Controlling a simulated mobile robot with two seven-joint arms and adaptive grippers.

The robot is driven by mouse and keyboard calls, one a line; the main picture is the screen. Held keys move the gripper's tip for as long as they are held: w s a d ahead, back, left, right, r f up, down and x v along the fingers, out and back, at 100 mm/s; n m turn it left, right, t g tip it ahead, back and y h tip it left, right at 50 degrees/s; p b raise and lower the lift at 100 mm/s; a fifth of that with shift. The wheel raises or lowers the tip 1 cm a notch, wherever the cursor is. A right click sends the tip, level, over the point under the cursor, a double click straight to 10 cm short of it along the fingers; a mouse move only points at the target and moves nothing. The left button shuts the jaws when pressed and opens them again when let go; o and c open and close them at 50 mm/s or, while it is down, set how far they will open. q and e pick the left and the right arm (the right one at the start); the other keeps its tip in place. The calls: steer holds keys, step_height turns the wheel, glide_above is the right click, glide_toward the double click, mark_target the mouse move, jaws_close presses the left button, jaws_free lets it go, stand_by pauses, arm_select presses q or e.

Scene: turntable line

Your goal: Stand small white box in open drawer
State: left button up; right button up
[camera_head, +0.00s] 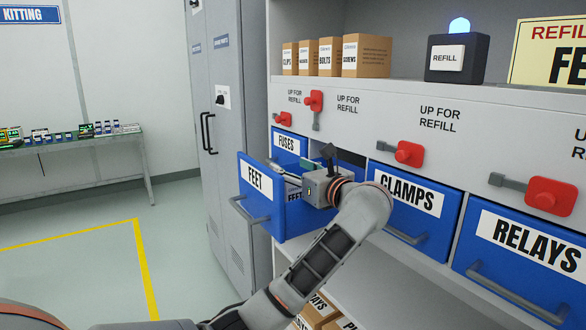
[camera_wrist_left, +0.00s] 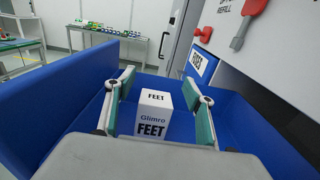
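The small white box (camera_wrist_left: 152,114), marked FEET, stands upright inside the open blue FEET drawer. In the head view, the box (camera_head: 293,188) is partly hidden by my left gripper (camera_head: 294,174). The drawer (camera_head: 281,219) is pulled out from the shelf unit. My left gripper reaches down into it from the right. In the left wrist view, the gripper's green-padded fingers (camera_wrist_left: 160,105) are spread on either side of the box, with a gap on each side. The box's base is hidden behind the gripper body. My right gripper is not in view.
The FUSES (camera_head: 287,143), CLAMPS (camera_head: 413,199) and RELAYS (camera_head: 523,249) drawers are shut beside it. Red latches (camera_head: 409,153) line the panel above. Brown cartons (camera_head: 366,56) and a blue-lit REFILL device (camera_head: 457,58) stand on the shelf. Floor at left is clear.

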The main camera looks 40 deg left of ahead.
arm_select(q)
steer(key=shift+r, duration=0.2)
steer(key=v, duration=1.2)
steer(key=shift+r+p, duration=0.35)
